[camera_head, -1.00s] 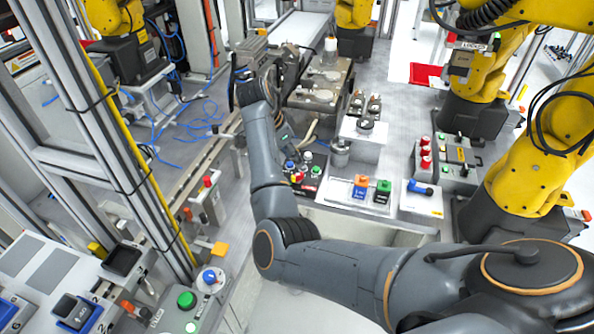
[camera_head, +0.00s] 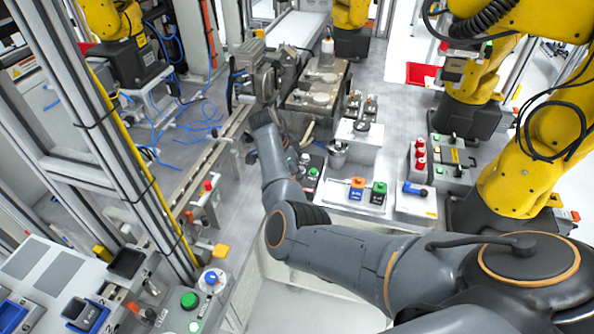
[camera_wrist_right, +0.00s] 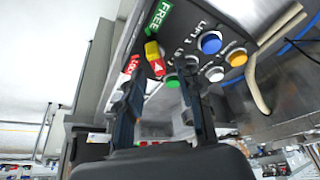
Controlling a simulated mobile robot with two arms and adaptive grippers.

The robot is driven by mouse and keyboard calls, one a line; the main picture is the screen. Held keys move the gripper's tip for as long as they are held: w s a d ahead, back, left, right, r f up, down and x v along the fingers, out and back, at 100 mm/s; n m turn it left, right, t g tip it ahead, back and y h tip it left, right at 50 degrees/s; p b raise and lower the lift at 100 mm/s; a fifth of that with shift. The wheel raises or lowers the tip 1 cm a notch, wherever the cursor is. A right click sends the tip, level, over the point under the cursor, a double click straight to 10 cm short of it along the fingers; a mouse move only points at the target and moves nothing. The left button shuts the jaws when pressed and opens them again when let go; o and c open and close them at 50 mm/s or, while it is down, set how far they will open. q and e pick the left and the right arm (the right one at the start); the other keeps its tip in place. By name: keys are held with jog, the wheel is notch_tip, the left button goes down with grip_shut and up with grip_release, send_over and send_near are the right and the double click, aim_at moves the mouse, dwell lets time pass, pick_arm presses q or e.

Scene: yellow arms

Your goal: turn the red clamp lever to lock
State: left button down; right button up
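In the right wrist view, a small red piece with a white mark and a yellow end, seemingly the clamp lever (camera_wrist_right: 157,67), sits on a dark panel (camera_wrist_right: 186,20). A red LOCK label (camera_wrist_right: 133,65) is to its left and a green FREE label (camera_wrist_right: 158,17) above it. My right gripper (camera_wrist_right: 162,88) is open, its two dark fingers apart and pointing at the panel. The lever shows just beyond the fingertips, nearer the left finger; contact cannot be told. In the head view my right arm covers the lever and most of the gripper. My left gripper is not in view.
Beside the lever are a green button (camera_wrist_right: 172,81), a blue button (camera_wrist_right: 211,43), an orange button (camera_wrist_right: 237,58) and white ones.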

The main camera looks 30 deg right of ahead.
jog(key=shift+d+f, duration=0.25)
jog(key=shift+f, duration=0.4)
grip_shut()
